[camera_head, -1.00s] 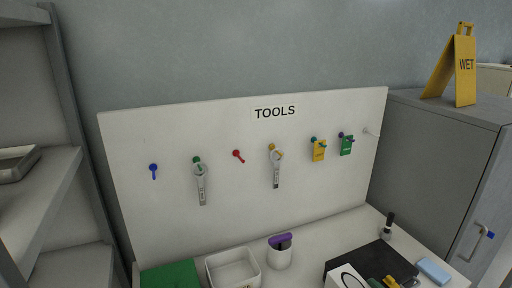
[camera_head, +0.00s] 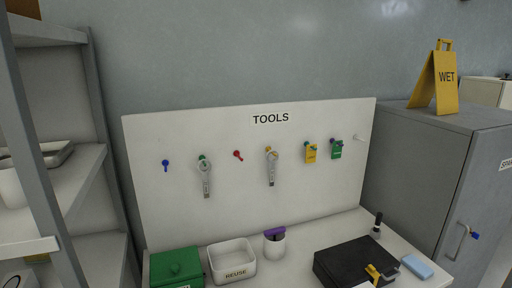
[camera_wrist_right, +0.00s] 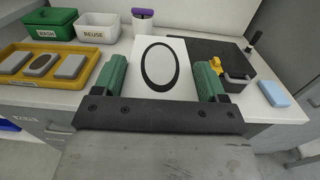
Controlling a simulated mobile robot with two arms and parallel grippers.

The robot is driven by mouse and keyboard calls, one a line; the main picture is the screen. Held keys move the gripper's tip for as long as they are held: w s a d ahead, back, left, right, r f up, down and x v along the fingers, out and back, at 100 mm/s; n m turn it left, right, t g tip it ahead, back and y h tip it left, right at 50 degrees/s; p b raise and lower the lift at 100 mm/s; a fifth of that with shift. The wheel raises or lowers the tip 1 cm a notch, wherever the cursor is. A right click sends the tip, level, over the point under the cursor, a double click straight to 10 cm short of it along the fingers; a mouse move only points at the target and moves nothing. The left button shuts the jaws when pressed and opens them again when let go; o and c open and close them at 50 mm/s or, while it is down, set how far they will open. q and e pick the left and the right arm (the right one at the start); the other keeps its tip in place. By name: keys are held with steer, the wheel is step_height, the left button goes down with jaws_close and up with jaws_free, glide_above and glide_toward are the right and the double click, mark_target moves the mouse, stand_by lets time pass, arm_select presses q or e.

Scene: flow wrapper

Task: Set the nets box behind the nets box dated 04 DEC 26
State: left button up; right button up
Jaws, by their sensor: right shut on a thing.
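My right gripper (camera_wrist_right: 162,68) is shut on a white box (camera_wrist_right: 182,48) with a black oval ring on its face. Its green fingers are on either side of the box in the right wrist view. In the head view only a small white edge of the held box (camera_head: 363,285) shows at the bottom. No date is readable on either box. My left gripper is not in view.
The bench by the TOOLS board (camera_head: 240,135) carries a green WASH box (camera_head: 175,265), a REUSE bin (camera_head: 233,262), a cup (camera_head: 275,246) and a black case (camera_head: 350,258). A grey cabinet (camera_head: 420,150) is at right.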

steer(key=shift+w+d+r, duration=0.1)
steer(key=shift+w+d, duration=0.05)
steer(key=shift+d, duration=0.3)
steer(key=d+r+n+y, duration=0.1)
steer(key=d+r+y, duration=0.1)
steer(key=d+r, duration=0.4)
steer(key=s+a+f+m+h, duration=0.2)
steer(key=s+a+h, duration=0.2)
steer(key=a, duration=0.4)
steer(key=s+a+f+m+t+h, duration=0.1)
steer(key=s+a+f+m+h, duration=0.1)
steer(key=s+a, duration=0.5)
steer(key=shift+s+a+m+h, duration=0.2)
steer(key=shift+a+m+h, duration=0.35)
steer(key=shift+h, duration=0.65)
steer(key=shift+d, duration=0.1)
